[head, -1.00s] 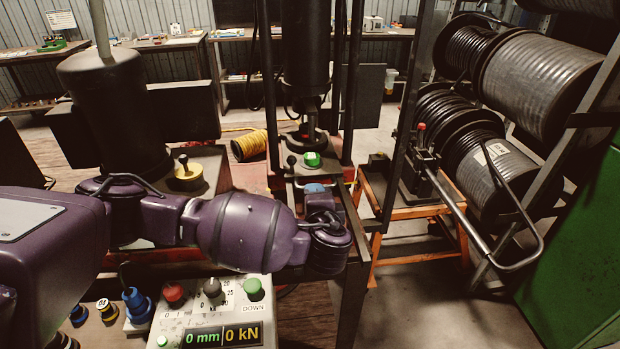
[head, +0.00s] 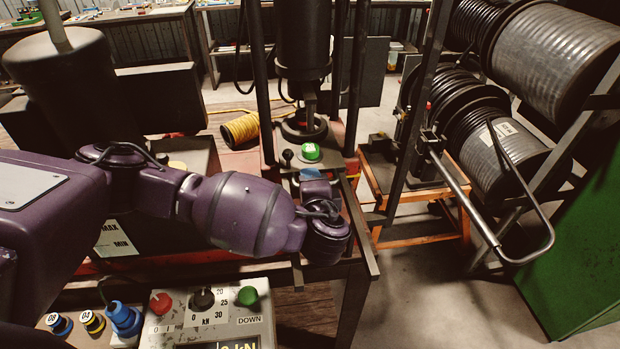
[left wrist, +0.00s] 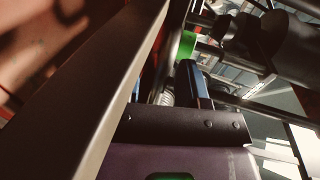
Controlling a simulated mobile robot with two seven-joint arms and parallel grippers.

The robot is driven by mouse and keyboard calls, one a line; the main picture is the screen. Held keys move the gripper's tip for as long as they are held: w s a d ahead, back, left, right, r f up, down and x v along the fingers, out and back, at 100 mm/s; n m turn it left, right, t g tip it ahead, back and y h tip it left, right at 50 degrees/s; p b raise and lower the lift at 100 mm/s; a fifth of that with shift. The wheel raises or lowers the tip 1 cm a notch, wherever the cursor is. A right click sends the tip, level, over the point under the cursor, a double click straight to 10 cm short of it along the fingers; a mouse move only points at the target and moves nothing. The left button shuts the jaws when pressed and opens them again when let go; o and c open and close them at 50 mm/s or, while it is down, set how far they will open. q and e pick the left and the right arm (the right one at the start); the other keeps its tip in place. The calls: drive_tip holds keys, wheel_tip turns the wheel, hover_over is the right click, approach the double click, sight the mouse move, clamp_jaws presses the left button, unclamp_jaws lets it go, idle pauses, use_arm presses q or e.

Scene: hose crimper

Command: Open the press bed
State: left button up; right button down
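The press stands at centre in the head view, with a dark ram (head: 303,35) between upright posts. On its bed (head: 335,165) are a green-topped piece (head: 310,151) and a small lever with a black ball knob (head: 288,156). A blue patch lies just in front of them. My purple left arm crosses from the left. Its wrist end hangs over the front of the press, close to the blue patch. The left fingers are hidden in the head view. In the left wrist view, a dark finger-like part (left wrist: 195,85) rises from the purple gripper body; its opening cannot be told. My right gripper is out of view.
A control panel (head: 185,326) with red, black and green knobs sits at the front, its display cut off. A long-handled hand pump on an orange stand (head: 415,238) and hose reels (head: 515,155) are at right.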

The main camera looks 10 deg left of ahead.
use_arm(q)
drive_tip(key=shift+c, duration=0.3)
clamp_jaws()
